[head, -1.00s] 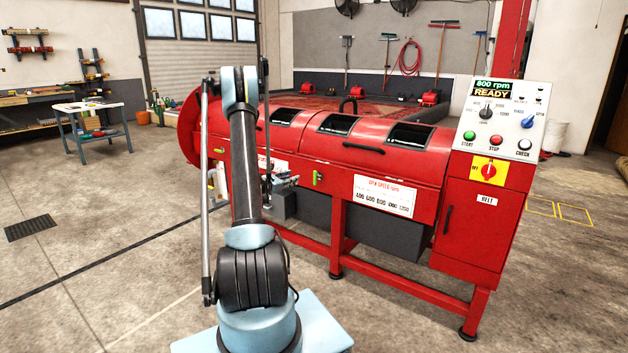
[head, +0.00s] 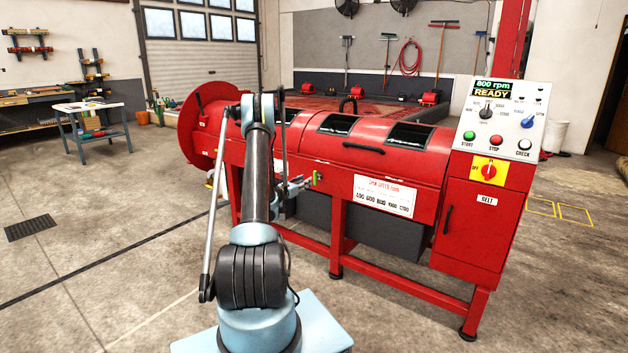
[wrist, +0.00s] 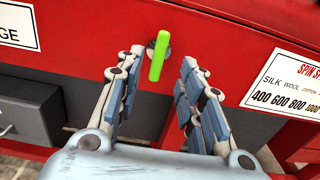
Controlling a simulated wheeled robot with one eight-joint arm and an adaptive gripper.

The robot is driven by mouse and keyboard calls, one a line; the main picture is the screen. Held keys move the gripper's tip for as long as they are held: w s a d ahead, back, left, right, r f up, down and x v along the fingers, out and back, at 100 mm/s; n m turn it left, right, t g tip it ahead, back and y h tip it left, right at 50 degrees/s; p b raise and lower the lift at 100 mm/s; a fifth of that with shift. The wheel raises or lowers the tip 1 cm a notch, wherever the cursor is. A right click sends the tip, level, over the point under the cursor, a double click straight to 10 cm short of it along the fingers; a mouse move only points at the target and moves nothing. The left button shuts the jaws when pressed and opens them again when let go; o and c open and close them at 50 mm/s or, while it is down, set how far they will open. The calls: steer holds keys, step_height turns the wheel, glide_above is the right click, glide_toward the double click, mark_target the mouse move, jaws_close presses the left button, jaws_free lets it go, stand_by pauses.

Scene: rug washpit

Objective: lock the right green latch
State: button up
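The right green latch (head: 317,179) is on the front of the red spin machine (head: 425,177), left of the white spin speed label. In the wrist view the latch (wrist: 159,56) is a bright green handle, close to upright with its top leaning slightly right, on a dark round pivot. My gripper (wrist: 157,72) is open, its two fingers on either side of the latch in the picture. I cannot tell whether the fingertips reach around it; no contact shows. In the head view my gripper (head: 302,184) is just left of the latch.
The spin speed label (head: 385,196) is right of the latch. A grey box (wrist: 30,108) hangs below the red panel at left. The control panel (head: 502,120) reads 800 rpm READY. A tool table (head: 90,107) stands far left.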

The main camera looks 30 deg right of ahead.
mark_target(314, 177)
steer(key=x, duration=0.9)
steer(key=shift+w+d, duration=0.15)
steer(key=shift+d, duration=0.2)
jaws_close()
